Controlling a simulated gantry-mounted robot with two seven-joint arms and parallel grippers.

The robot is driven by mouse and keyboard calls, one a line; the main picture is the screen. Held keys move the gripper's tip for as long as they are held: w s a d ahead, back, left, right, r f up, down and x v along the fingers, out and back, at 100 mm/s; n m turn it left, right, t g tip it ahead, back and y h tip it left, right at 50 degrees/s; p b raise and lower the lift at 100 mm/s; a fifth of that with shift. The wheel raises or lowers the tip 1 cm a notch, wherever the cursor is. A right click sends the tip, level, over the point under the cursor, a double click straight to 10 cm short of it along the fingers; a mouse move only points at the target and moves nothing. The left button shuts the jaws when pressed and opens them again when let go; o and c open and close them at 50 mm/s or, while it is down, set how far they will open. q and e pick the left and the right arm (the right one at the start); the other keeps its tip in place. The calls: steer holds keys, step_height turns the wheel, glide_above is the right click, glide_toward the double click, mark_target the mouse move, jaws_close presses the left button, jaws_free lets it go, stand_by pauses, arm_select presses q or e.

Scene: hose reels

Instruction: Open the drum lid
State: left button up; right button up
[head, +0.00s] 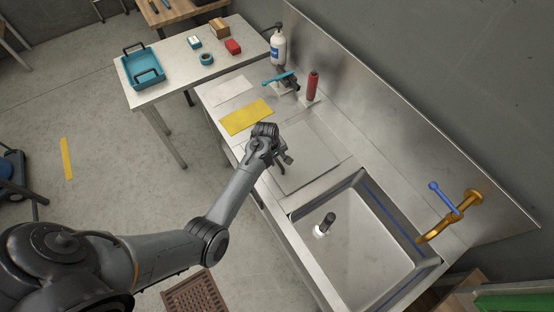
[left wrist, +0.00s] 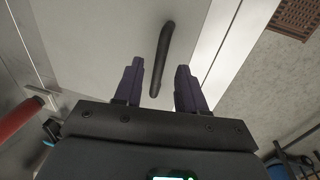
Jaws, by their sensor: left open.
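A flat, pale grey square lid panel (head: 318,150) lies closed on the steel counter beside the sink; I take it for the drum lid. In the left wrist view the panel (left wrist: 95,35) fills the upper left, with a dark bar handle (left wrist: 164,48) on it. My left gripper (head: 283,159) is over the panel's near-left side. In the left wrist view its two dark fingers (left wrist: 159,72) are open, and the lower end of the handle shows between them. Contact with the handle cannot be told. My right gripper is not in view.
The sink (head: 352,250) with a brass tap (head: 452,215) lies to the right. A yellow cloth (head: 246,116), a red cylinder (head: 312,87) and a white bottle (head: 278,48) stand or lie beyond the lid. A side table (head: 180,75) holds a teal tray (head: 143,70).

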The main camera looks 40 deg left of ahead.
arm_select(q)
steer(key=shift+w+f, duration=0.15)
steer(key=shift+f, duration=0.8)
steer(key=shift+c, duration=0.4)
jaws_close()
